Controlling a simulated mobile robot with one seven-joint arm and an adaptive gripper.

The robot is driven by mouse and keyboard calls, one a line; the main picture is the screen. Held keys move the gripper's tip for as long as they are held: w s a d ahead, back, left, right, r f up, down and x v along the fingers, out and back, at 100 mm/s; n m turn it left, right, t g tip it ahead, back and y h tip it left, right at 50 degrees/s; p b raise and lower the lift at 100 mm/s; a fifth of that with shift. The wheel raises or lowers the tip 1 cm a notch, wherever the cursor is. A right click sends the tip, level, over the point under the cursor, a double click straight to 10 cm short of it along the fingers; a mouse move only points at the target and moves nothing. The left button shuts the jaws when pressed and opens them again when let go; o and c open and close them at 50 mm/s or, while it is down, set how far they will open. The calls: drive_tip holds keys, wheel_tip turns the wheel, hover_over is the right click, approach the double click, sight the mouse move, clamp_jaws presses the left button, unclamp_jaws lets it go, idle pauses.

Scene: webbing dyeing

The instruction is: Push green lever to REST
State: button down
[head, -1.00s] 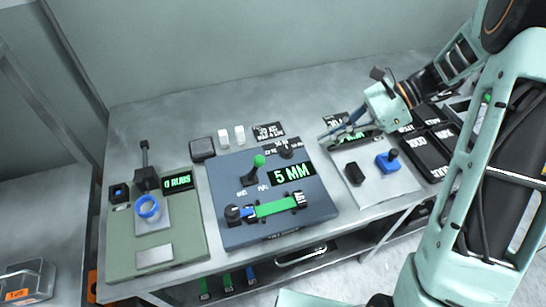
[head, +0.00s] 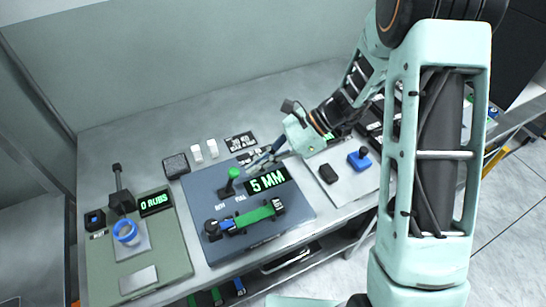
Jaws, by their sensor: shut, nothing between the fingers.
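The green lever (head: 233,174) stands on the dark blue-grey machine (head: 203,186), its knob leaning slightly right of its base. The words REST (head: 220,205) and PULL (head: 240,198) are printed in front of it, REST to the left. A display (head: 267,181) reads 5 MM. My gripper (head: 252,166) is shut and empty, reaching in from the right behind the display. Its tips point left toward the lever knob and appear a short gap to its right. Exact depth between them is hard to tell.
A green strip (head: 250,219) lies clamped along the machine's front. A green panel with a blue ring (head: 126,231) and a 0 RUBS display (head: 156,202) is at left. A pale panel with a blue knob (head: 360,158) is at right. White blocks (head: 212,148) stand behind.

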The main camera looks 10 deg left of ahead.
drive_tip(key=shift+s+a+r, duration=0.1)
drive_tip(key=shift+s+a, duration=0.1)
drive_tip(key=shift+a, duration=0.35)
drive_tip(key=shift+r, duration=0.2)
drive_tip(key=shift+s+a+h+p, duration=0.2)
drive_tip(key=shift+h+p, duration=0.1)
drive_tip(key=shift+p, duration=0.15)
